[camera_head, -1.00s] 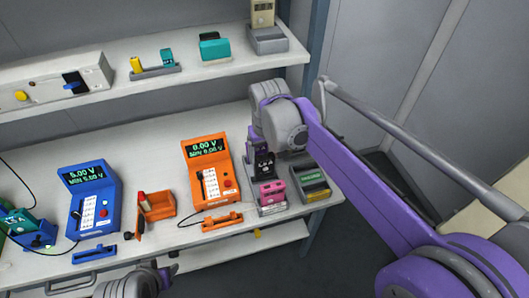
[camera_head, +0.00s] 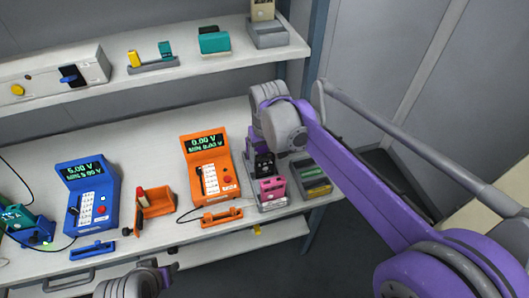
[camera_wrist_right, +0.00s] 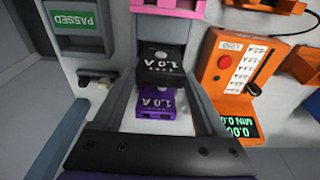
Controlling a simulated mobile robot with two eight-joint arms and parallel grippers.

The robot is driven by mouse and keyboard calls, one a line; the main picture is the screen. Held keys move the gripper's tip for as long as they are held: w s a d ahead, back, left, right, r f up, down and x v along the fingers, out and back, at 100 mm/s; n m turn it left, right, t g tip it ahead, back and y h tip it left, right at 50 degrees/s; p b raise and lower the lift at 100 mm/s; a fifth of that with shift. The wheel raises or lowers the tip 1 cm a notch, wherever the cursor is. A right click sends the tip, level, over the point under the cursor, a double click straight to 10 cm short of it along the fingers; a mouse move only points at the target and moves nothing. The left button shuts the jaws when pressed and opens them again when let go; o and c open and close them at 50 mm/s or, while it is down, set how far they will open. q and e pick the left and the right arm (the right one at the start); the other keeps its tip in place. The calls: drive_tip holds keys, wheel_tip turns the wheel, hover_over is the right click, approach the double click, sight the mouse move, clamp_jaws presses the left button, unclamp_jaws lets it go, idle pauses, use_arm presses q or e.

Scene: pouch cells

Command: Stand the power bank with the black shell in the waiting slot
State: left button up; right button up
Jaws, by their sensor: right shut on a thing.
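The black power bank (camera_wrist_right: 163,64), marked 1.0 A, is between the fingertips of my right gripper (camera_wrist_right: 162,72), which is shut on it. In the head view the black power bank (camera_head: 264,165) shows just below the right gripper, behind a pink power bank (camera_head: 271,187). A purple power bank (camera_wrist_right: 157,103) shows beyond the black one, between the fingers in the wrist view. I cannot tell whether the black one's lower end rests in the grey holder (camera_head: 274,206). My left gripper (camera_head: 160,275) is at the bottom edge; its jaw opening is unclear. I cannot make out an empty slot.
A grey bin with a green PASSED sign (camera_wrist_right: 75,17) stands right of the holder in the head view. An orange meter (camera_head: 208,170) stands close on the left, with a blue meter (camera_head: 88,198) further left. A shelf (camera_head: 120,95) runs above the bench.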

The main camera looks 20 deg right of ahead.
drive_tip(key=shift+f+b, duration=0.7)
drive_tip(key=shift+f, duration=0.55)
drive_tip(key=o, duration=1.3)
drive_tip(key=r, duration=0.3)
drive_tip(key=s+r, duration=0.1)
drive_tip(key=r, duration=0.3)
drive_tip(key=r+p, duration=0.1)
drive_tip(key=r, duration=0.2)
drive_tip(key=shift+s+r, duration=0.25)
drive_tip(key=shift+r, duration=0.15)
drive_tip(key=s+d+f+t+p, duration=0.1)
drive_tip(key=s+f+p, duration=0.1)
drive_tip(key=s, duration=0.4)
drive_tip(key=s+d+f+t+p, duration=0.1)
drive_tip(key=s+d+f, duration=0.1)
drive_tip(key=s+f, duration=0.2)
drive_tip(key=s+d+f+t+p, duration=0.1)
drive_tip(key=s+f+p, duration=0.1)
drive_tip(key=s, duration=0.7)
drive_tip(key=shift+d+f+t+p, duration=0.35)
drive_tip(key=shift+d+f+t, duration=0.05)
drive_tip(key=shift+f, duration=0.35)
